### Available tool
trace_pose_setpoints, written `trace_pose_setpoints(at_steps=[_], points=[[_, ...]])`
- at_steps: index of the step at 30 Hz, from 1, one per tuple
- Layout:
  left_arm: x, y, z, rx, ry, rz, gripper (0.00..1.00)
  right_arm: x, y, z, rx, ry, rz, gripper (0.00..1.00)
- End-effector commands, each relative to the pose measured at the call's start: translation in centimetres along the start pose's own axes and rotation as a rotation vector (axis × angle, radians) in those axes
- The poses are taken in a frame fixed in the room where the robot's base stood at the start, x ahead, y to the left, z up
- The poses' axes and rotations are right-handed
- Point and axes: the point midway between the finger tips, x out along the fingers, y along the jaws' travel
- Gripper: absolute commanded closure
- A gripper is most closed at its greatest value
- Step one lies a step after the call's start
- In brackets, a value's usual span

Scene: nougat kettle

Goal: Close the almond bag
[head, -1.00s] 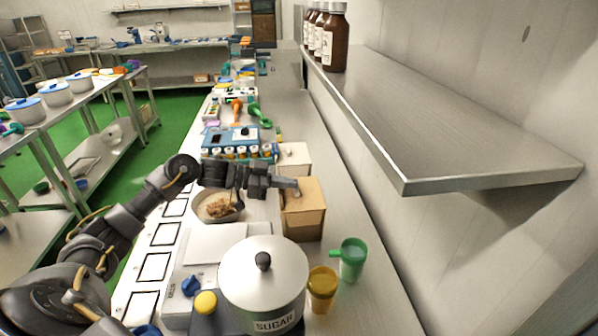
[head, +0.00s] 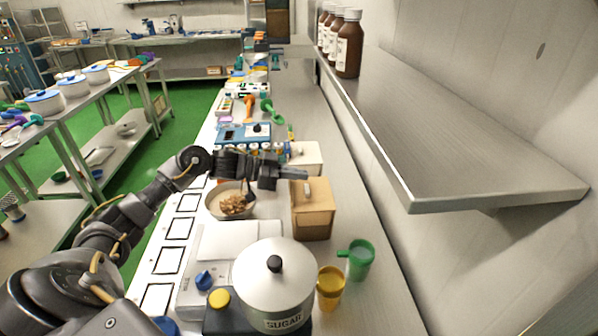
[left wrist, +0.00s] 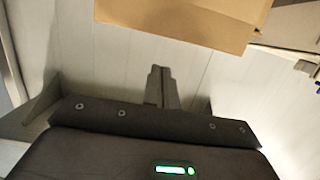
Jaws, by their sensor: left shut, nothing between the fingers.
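The brown bag (head: 313,222), which I take for the almond bag, stands upright like a box on the bench. Its top looks flat and folded over, with a small light tab; I cannot tell whether it is fully closed. My left gripper (head: 303,187) is shut and empty at the bag's upper left edge. In the left wrist view the shut fingers (left wrist: 161,75) point toward the bag's brown edge (left wrist: 185,18), with a small gap in the picture. Whether they touch it is unclear. My right gripper is not in view.
A bowl (head: 213,208) of brown pieces with a dark scoop sits left of the bag. A SUGAR pot (head: 275,290), a yellow cup (head: 329,290) and a green cup (head: 360,262) stand in front. A pale box (head: 309,157) is behind. A shelf (head: 480,150) overhangs at right.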

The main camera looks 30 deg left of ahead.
Motion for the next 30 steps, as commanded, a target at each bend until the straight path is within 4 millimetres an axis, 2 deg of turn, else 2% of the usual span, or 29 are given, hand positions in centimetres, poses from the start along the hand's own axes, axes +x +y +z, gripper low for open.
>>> trace_pose_setpoints(at_steps=[1, 3, 9, 15, 21, 30], points=[[-0.3, 0.0, -1.7, 0.0, 0.001, 0.001, 1.0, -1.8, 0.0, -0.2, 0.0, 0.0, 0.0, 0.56], [-1.6, 0.0, -0.2, 0.001, -0.004, -0.001, 1.0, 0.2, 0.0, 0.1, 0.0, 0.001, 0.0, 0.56], [-5.7, 0.0, -0.3, 0.001, -0.004, -0.001, 1.0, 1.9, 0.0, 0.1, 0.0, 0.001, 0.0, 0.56], [-8.8, 0.0, -0.6, -0.001, -0.003, -0.001, 1.0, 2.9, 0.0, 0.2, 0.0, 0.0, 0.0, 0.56], [-10.1, 0.0, -1.0, -0.001, -0.001, 0.0, 1.0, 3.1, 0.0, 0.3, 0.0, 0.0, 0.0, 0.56], [-10.2, 0.0, -1.1, 0.0, 0.0, 0.001, 1.0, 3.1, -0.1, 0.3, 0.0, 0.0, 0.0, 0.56]])
